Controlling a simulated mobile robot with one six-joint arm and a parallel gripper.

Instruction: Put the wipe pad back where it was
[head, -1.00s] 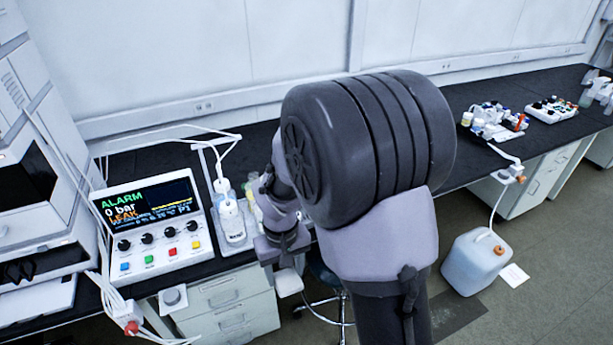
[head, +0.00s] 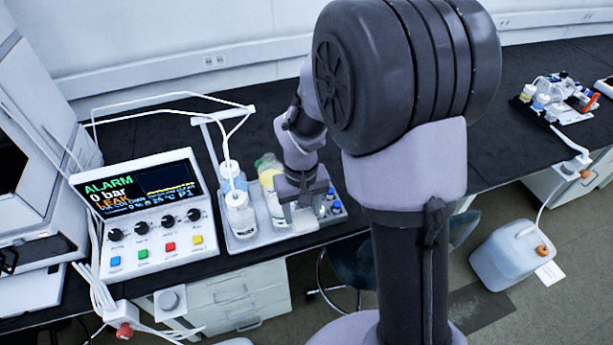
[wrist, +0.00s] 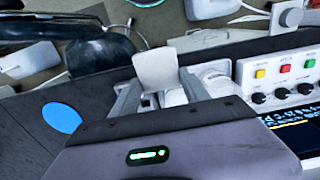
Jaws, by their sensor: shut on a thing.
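My gripper (wrist: 157,98) is shut on a white wipe pad (wrist: 156,68), which shows between its two fingers in the wrist view. In the head view my gripper (head: 305,208) is over the bench, at the right part of the bottle tray (head: 245,243). I cannot make out the pad clearly there. A flat blue disc (wrist: 62,118) lies on the black bench top in the wrist view, left of my gripper and apart from the pad.
White-capped bottles (head: 239,212) stand in the tray. An alarm console (head: 145,215) sits left of it. Small blue-capped vials (head: 333,204) are close to the right of my gripper. A stool (head: 355,265) stands in front. Bare bench lies farther right.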

